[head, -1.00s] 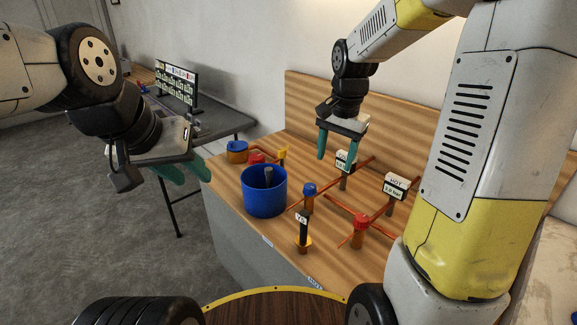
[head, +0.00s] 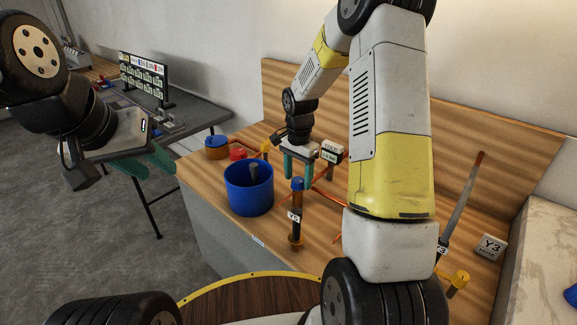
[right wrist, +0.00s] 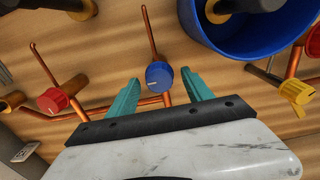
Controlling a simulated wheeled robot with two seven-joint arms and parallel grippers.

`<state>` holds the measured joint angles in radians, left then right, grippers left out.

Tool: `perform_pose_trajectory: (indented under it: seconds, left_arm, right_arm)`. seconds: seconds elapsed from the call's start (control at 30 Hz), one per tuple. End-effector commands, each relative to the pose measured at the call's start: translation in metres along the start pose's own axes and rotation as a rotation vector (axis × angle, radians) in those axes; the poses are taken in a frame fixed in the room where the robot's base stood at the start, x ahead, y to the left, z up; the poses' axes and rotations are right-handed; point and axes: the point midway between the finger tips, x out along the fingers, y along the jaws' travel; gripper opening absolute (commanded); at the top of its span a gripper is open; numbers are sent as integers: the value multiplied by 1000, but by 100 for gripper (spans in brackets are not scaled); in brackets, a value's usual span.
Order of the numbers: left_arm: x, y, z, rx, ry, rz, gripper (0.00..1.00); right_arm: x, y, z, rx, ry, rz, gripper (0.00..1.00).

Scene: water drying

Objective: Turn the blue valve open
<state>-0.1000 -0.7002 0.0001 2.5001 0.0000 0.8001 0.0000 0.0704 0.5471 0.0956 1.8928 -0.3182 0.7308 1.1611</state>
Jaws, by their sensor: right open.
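The blue valve (head: 297,184) is a small round blue knob on a copper pipe on the wooden bench, partly overlapped by a post tagged Y5 (head: 295,217). It also shows in the right wrist view (right wrist: 158,76), with a white line on its face. My right gripper (head: 299,174) is open above the bench at the valve. In the right wrist view its teal fingers (right wrist: 160,88) stand on either side of the knob, apart from it as far as I can see. My left gripper (head: 148,163) hangs open and empty at the left, away from the bench.
A blue bucket (head: 249,197) stands close left of the valve. A red valve (right wrist: 53,100) and a yellow valve (right wrist: 297,91) flank it in the wrist view. Copper pipes run around it. A dark table (head: 190,130) stands behind left.

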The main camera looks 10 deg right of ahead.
Motion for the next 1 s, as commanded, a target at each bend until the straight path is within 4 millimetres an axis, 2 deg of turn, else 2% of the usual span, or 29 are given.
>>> perform_pose_trajectory:
  seconds: [0.33, 0.6, 0.63, 1.0]
  left_arm:
    - [0, 0, 0, 0, 0, 0, 36]
    - [0, 0, 0, 0, 0, 0, 36]
    - [0, 0, 0, 0, 0, 0, 36]
    - [0, 0, 0, 0, 0, 0, 36]
  right_arm:
    - [5, 0, 0, 0, 0, -1, 57]
    - [5, 0, 0, -1, 0, -1, 4]
    - [5, 0, 0, -1, 0, -1, 0]
    - [4, 0, 0, -63, 0, -1, 0]
